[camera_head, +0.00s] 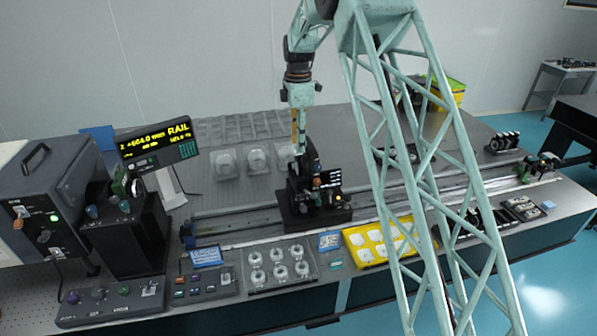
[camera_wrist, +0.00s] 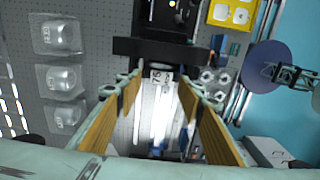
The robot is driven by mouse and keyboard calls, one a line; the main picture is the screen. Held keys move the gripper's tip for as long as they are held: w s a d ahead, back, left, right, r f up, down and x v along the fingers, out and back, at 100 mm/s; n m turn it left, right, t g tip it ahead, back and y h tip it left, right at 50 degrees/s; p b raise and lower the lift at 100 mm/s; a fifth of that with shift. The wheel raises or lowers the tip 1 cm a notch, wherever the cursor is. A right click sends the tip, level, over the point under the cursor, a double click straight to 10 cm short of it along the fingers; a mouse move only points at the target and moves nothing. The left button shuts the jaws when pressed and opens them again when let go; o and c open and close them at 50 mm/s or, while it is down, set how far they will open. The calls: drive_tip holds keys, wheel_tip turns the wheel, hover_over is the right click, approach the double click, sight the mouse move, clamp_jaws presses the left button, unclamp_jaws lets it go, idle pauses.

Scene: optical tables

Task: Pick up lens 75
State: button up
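A small pale label reading 75 (camera_wrist: 161,76) shows in the wrist view, between and just beyond my fingertips, against the edge of a black block (camera_wrist: 152,48). The lens body under it is hard to make out against a bright glare strip. My gripper (camera_wrist: 160,90) has two orange-brown fingers spread apart, one on each side of the label, with a visible gap to it. In the head view my gripper (camera_head: 298,146) points down over the black carriage (camera_head: 312,208) on the rail. The lens cannot be made out there.
Clear lens boxes (camera_head: 226,163) stand behind the rail. They also show at left in the wrist view (camera_wrist: 62,78). A clear tray of lenses (camera_head: 252,286) and a yellow tray (camera_head: 352,238) lie in front. A display (camera_head: 158,143) and dark instruments (camera_head: 130,236) stand left.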

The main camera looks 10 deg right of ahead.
drive_tip(key=shift+f, duration=0.1)
drive_tip(key=shift+s+f+p, duration=0.15)
drive_tip(key=shift+f+p, duration=0.25)
drive_tip(key=shift+f, duration=2.1)
drive_tip(key=c, duration=1.2)
drive_tip(key=shift+o, duration=0.2)
drive_tip(key=shift+r, duration=0.15)
drive_tip(key=shift+r+b, duration=0.45)
drive_tip(key=shift+r, duration=4.4)
